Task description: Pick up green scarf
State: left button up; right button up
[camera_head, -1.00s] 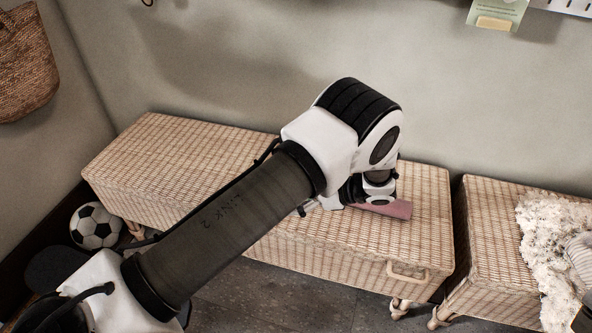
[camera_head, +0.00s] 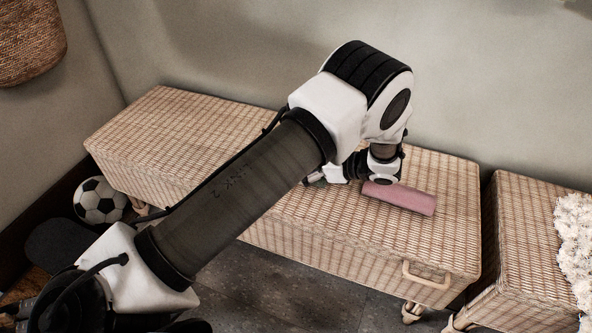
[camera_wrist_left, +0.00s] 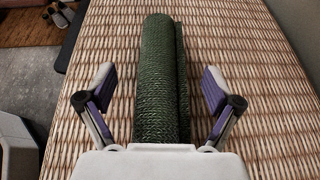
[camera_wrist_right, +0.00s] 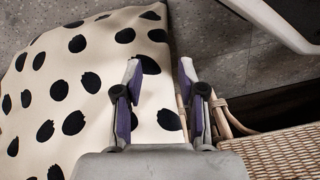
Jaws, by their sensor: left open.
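The green scarf (camera_wrist_left: 160,80) is a rolled, knitted bundle lying on the wicker bench top in the left wrist view. My left gripper (camera_wrist_left: 160,85) is open, with one finger on each side of the roll and visible gaps between. In the head view my left arm hides nearly all of the scarf and the gripper fingers. My right gripper (camera_wrist_right: 160,70) shows in the right wrist view with its fingers partly apart and nothing between them. It is over a cream cloth with black spots (camera_wrist_right: 60,90).
A pink roll (camera_head: 400,196) lies on the wicker bench (camera_head: 440,235), right of my left wrist. A second wicker bench (camera_head: 525,240) with white fluffy material (camera_head: 575,240) stands to the right. A football (camera_head: 98,200) is on the floor at left. The wall is close behind.

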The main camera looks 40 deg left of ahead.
pick_arm(q)
jog(key=c, duration=1.3)
